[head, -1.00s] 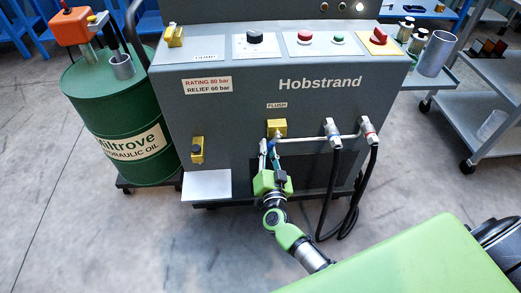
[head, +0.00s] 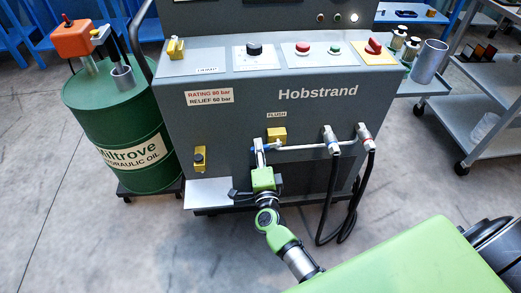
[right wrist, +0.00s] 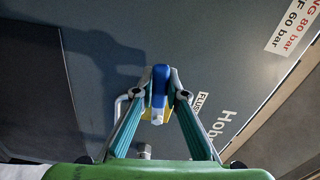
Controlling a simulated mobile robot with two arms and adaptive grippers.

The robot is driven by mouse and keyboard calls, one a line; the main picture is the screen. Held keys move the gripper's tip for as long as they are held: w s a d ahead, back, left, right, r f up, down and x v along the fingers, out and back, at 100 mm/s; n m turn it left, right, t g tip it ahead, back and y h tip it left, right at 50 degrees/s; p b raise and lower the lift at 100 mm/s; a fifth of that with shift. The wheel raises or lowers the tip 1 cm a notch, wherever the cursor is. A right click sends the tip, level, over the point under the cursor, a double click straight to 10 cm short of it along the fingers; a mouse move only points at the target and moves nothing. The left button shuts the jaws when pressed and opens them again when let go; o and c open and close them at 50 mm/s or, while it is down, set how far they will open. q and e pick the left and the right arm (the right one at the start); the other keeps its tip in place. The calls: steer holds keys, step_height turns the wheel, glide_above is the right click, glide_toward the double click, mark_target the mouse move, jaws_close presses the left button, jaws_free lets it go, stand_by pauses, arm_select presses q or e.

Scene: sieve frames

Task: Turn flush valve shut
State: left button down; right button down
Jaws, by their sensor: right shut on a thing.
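The flush valve (head: 277,134) is a yellow block under the FLUSH label on the front of the grey Hobstrand machine. Its blue lever (head: 253,149) shows beside my fingertips, pointing left in the head view. My right gripper (head: 261,147) is at the lever, just below and left of the yellow block. In the right wrist view the blue lever (right wrist: 160,88) sits between the two fingertips, and my right gripper (right wrist: 160,78) is shut on it. A bit of the yellow valve (right wrist: 149,115) shows behind. The fingers hide part of the lever. My left gripper is not in view.
A white pipe (head: 302,147) runs right from the valve to hose fittings, and black hoses (head: 330,195) hang there. A small light shelf (head: 207,192) juts out at lower left. A green oil drum (head: 115,120) stands left. The floor in front is partly clear.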

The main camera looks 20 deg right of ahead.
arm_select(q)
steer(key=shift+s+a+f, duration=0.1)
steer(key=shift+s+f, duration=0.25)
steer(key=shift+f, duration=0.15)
arm_select(e)
steer(key=shift+r+m, duration=0.4)
steer(key=shift+m, duration=0.4)
steer(key=c, duration=2)
jaws_free()
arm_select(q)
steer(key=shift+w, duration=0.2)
arm_select(e)
steer(key=shift+s+a, duration=0.1)
steer(key=shift+s, duration=0.05)
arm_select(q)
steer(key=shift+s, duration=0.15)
arm_select(e)
steer(key=v, duration=1.1)
steer(key=shift+s+a+r, duration=0.1)
steer(key=shift+s, duration=0.3)
